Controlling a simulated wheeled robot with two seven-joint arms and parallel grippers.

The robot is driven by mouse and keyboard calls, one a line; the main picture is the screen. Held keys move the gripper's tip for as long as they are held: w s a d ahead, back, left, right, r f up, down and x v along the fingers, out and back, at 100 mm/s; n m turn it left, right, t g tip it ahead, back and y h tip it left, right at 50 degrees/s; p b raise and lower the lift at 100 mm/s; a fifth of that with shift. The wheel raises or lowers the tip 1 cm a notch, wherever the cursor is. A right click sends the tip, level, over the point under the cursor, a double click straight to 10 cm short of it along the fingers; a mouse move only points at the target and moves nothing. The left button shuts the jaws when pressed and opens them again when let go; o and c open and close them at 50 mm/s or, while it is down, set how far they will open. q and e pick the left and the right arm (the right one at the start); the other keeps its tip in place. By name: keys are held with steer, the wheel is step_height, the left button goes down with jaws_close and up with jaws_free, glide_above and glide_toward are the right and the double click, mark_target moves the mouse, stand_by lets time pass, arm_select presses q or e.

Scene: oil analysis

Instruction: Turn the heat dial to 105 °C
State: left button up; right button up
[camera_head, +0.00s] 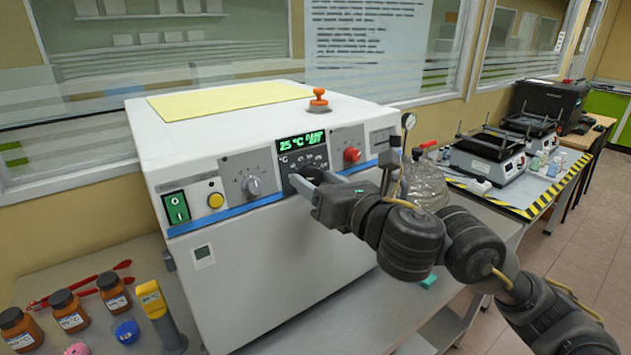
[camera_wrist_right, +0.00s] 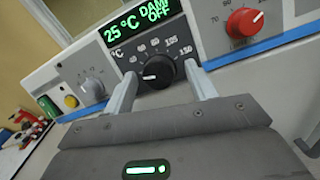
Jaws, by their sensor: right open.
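The heat dial (camera_wrist_right: 156,72) is a black knob with a white pointer line, set below a green display (camera_wrist_right: 140,20) that reads 25 °C and DAMP OFF. Its scale shows °C marks including 105 and 150, and the pointer is turned to the left, towards the low end. In the head view the display (camera_head: 302,141) shows on the front of the white oven (camera_head: 250,235), and my gripper hides most of the dial. My right gripper (camera_wrist_right: 162,82) is open, with one finger on each side of the dial. I cannot tell whether they touch it. My left gripper is not in view.
A grey knob (camera_head: 253,187), a yellow button (camera_head: 216,200), a green switch (camera_head: 176,207) and a red knob (camera_head: 352,154) sit on the same panel. A glass vessel (camera_head: 428,185) stands to the right of the oven. Brown bottles (camera_head: 68,311) stand at the lower left.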

steer(key=shift+s, duration=0.1)
steer(key=c, duration=1)
